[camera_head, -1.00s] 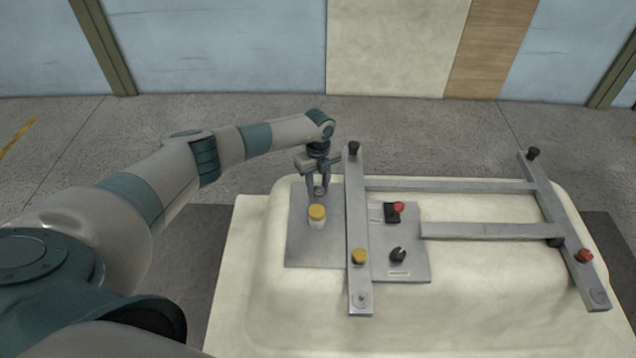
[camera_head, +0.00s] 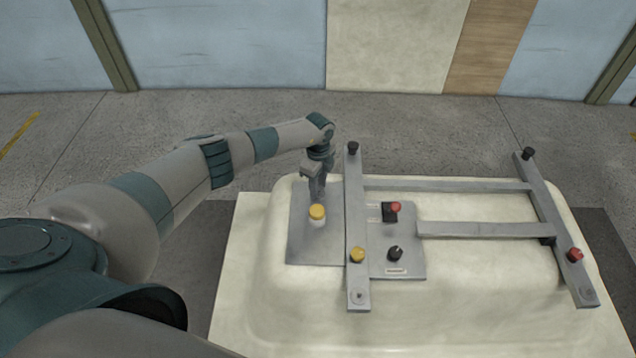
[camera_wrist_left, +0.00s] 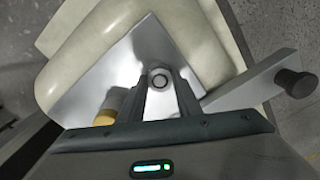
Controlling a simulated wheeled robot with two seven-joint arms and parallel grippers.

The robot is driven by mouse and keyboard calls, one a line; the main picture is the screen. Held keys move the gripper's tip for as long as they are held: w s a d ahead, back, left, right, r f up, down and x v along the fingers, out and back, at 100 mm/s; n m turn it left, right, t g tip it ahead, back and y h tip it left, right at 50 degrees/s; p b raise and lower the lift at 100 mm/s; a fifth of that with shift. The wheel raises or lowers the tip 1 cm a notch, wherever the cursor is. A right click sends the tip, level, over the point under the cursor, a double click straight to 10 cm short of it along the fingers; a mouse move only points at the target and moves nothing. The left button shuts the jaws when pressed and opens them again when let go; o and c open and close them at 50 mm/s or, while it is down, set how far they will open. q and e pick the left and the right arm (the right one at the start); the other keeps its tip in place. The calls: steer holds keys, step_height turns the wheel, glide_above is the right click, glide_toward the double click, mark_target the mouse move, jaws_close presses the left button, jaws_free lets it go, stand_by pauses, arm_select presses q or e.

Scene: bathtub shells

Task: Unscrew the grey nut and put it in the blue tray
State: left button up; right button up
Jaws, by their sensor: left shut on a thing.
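My left gripper (camera_head: 317,196) points straight down at the far end of the grey metal plate, beside the yellow-capped white cylinder. In the left wrist view the two fingers (camera_wrist_left: 162,88) are closed about the grey nut (camera_wrist_left: 160,79), a small round ring on the plate. In the head view the fingers hide the nut. The nut sits at the plate's surface; whether it has come loose cannot be told. No blue tray shows in either view. My right gripper is out of view.
The yellow-capped cylinder (camera_head: 317,217) stands just in front of the gripper. A metal bar (camera_head: 356,215) with a black knob (camera_head: 353,148) runs close on the right. A red button (camera_head: 395,207) and black dial (camera_head: 395,254) lie beyond it. The pale shell (camera_head: 255,290) is clear in front.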

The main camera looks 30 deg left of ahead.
arm_select(q)
steer(key=shift+n, duration=0.5)
steer(key=shift+f, duration=0.1)
steer(key=o, duration=1.2)
steer(key=shift+c, duration=0.7)
